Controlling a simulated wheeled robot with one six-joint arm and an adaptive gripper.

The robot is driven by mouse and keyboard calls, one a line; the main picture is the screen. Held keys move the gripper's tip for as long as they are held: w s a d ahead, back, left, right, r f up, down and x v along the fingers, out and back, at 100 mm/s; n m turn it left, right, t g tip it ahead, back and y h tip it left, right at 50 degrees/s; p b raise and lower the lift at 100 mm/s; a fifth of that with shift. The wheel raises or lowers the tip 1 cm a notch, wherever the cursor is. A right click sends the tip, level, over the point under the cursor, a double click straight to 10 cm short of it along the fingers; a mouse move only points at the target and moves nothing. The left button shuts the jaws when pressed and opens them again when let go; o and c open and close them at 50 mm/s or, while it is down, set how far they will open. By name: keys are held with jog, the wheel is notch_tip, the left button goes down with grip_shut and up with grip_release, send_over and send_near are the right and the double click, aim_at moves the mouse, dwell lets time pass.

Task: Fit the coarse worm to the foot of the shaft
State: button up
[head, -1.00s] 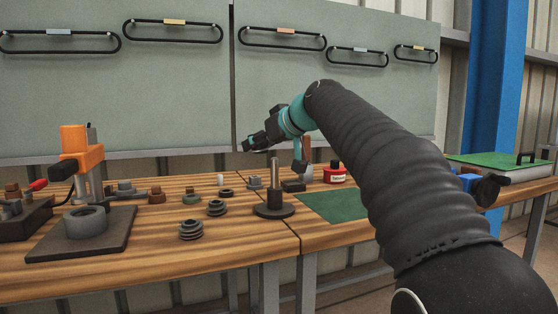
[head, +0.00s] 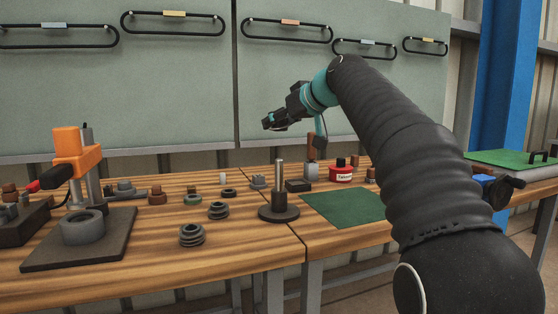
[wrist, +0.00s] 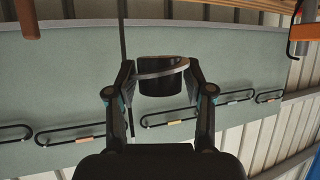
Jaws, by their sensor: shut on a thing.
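My gripper (head: 270,122) is raised above the bench, before the wall panel. In the wrist view its fingers are closed on a dark round part (wrist: 160,80) with a grey rim. I cannot tell from this which part it is. A grey ribbed worm (head: 192,235) stands on the bench near the front edge. A second ribbed worm (head: 218,211) stands behind it. A grey rod (head: 280,175) stands upright in a dark round base (head: 279,212) near the bench seam. I cannot tell which worm is the coarse one.
An orange-headed press (head: 80,150) on a dark plate stands at the left. Several small rings and nuts lie mid-bench. The wall panel (head: 190,80) carries black loops.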

jog(key=b, duration=0.5)
send_over(282, 179)
jog(key=w, duration=0.1)
jog(key=shift+w+a+f, duration=0.1)
jog(key=shift+a+f, duration=0.1)
jog(key=shift+f, duration=1.2)
jog(key=shift+w+a+f, duration=0.1)
jog(key=shift+a+f, duration=0.05)
jog(key=shift+f, duration=1.2)
jog(key=shift+f, duration=0.2)
jog(key=shift+f+b, duration=2.35)
jog(key=shift+f, duration=0.25)
jog(key=shift+f, duration=0.25)
jog(key=shift+f+b, duration=1.65)
jog(key=shift+f, duration=0.1)
jog(key=o, duration=1.5)
jog(key=shift+o, duration=0.2)
